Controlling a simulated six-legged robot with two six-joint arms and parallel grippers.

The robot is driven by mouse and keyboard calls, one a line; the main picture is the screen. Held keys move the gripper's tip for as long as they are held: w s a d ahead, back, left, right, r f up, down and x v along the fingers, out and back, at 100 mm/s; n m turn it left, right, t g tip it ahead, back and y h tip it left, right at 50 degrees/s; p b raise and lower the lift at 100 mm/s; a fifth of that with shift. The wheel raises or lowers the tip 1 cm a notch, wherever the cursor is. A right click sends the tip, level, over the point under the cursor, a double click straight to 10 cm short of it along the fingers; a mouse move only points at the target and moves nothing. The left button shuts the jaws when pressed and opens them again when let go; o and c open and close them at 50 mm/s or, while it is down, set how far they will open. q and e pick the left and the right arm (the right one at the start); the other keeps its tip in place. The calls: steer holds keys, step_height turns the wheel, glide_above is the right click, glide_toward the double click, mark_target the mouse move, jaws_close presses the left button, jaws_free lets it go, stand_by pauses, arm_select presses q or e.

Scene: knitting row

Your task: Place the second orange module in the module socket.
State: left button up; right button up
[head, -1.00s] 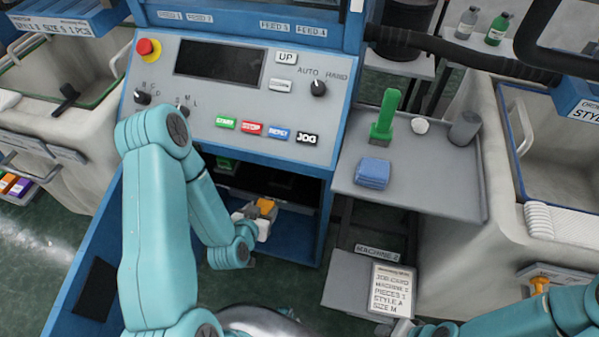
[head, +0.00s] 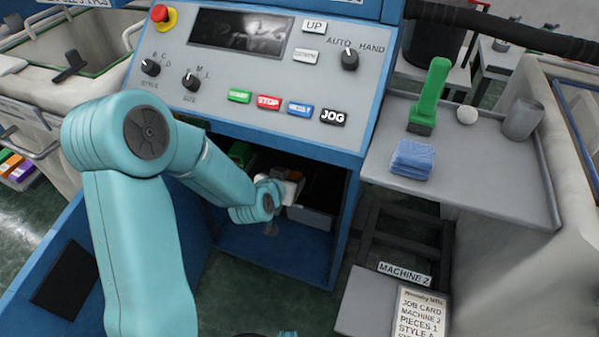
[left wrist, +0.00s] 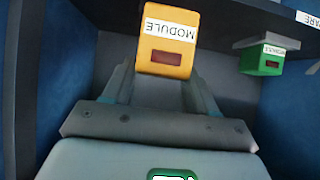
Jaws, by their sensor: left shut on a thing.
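The orange module (left wrist: 166,50) is a block with a white MODULE label and a dark red window, at the top middle of the left wrist view. My left gripper (left wrist: 164,76) is shut on it, a finger on either side. In the head view my left gripper (head: 290,188) is inside the open cabinet under the control panel, and my wrist hides most of the module. A green module (left wrist: 265,60) sits to the right of the orange one, apart from it. I cannot make out the module socket. My right gripper is not in view.
The blue cabinet (head: 285,262) has side walls close around my left arm, and a dark ledge (left wrist: 250,12) crosses the left wrist view's top. A grey side shelf (head: 475,190) holds a green-handled tool (head: 432,92), a blue cloth (head: 412,160) and a grey cup (head: 522,119).

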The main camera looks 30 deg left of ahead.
arm_select(q)
steer(key=x, duration=0.2)
steer(key=r+x, duration=0.1)
steer(key=x, duration=0.2)
steer(key=w+b+x, duration=0.1)
steer(key=x, duration=0.2)
steer(key=shift+w+a+r, duration=0.1)
steer(key=shift+w+r, duration=0.1)
steer(key=shift+w, duration=0.05)
steer(key=shift+w+f, duration=0.1)
steer(key=shift+f, duration=0.2)
steer(key=shift+r, duration=0.1)
steer(key=shift+f, duration=0.25)
steer(key=o, duration=1.1)
steer(key=shift+r, duration=0.1)
